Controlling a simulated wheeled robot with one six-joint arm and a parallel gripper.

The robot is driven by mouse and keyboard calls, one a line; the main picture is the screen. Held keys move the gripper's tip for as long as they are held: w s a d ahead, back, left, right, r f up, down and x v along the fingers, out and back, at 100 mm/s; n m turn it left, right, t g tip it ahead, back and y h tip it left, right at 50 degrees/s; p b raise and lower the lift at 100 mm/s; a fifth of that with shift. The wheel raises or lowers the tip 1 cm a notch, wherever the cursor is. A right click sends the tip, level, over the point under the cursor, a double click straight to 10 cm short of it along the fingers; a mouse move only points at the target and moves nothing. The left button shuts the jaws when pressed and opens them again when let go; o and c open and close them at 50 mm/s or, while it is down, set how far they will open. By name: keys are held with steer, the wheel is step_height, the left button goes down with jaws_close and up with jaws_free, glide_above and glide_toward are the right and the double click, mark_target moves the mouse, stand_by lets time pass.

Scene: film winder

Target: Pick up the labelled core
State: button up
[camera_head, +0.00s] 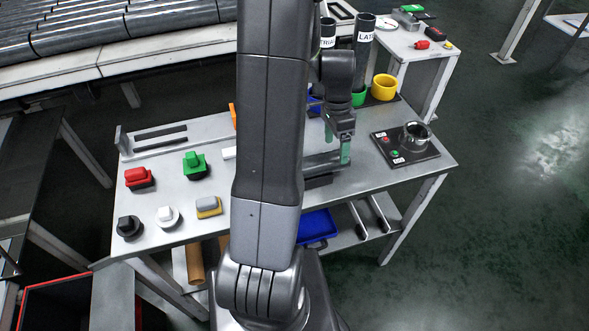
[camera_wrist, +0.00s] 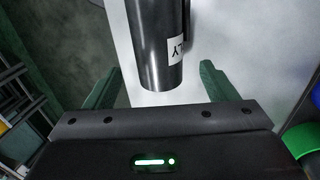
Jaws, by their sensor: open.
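A dark grey core (camera_wrist: 157,45) with a white label (camera_wrist: 177,50) shows in the wrist view; the label's lettering is only partly readable. In the head view the core (camera_head: 322,160) lies on its side on the grey table (camera_head: 262,238), partly hidden behind my arm. My gripper (camera_head: 337,141) is open just above the core, its green fingers pointing down. In the wrist view the open fingers (camera_wrist: 158,70) stand either side of the core's near end, with gaps on both sides.
Several coloured blocks and knobs, including a red one (camera_head: 139,177), occupy the left.

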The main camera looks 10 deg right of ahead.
mark_target(334, 153)
steer(key=shift+s+a+f+p, duration=0.1)
steer(key=shift+s+f+p, duration=0.05)
steer(key=shift+f, duration=0.6)
steer(key=shift+s+a+f+p, duration=0.1)
steer(key=shift+s+f+p, duration=0.1)
steer(key=shift+f, duration=0.55)
steer(key=shift+s+f+p, duration=0.1)
steer(key=shift+s+f, duration=0.05)
steer(key=shift+f, duration=0.6)
steer(key=c, duration=1.2)
steer(key=shift+c, duration=0.2)
steer(key=shift+r, duration=0.15)
